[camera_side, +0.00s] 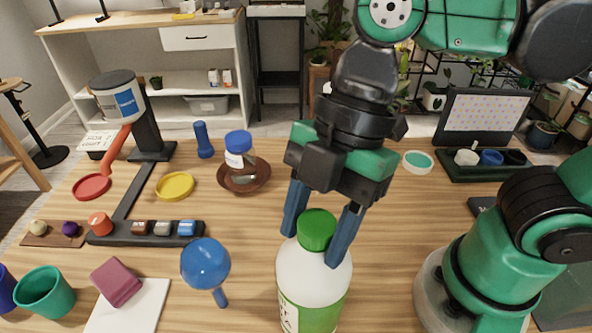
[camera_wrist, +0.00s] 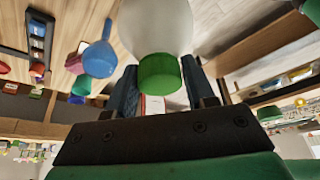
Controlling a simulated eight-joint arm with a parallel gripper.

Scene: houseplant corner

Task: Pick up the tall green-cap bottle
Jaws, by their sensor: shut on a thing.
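The tall bottle (camera_side: 312,280) has a green cap (camera_side: 316,229), a white upper body and a green lower part with a label. It stands out at the front centre in the side view, its base cut off by the frame edge. My gripper (camera_side: 322,232) comes from above with its blue fingers on both sides of the bottle's top, shut on it. In the wrist view the bottle's white body (camera_wrist: 155,25) and green cap (camera_wrist: 160,72) show between the fingers (camera_wrist: 158,85). I cannot tell whether its base touches the table.
A brown bowl (camera_side: 244,176) and a blue-capped jar (camera_side: 239,150) are behind. A maroon block (camera_side: 116,282), a teal cup (camera_side: 45,292) and a dark rack (camera_side: 146,234) are at left. Bare wood lies behind the bottle.

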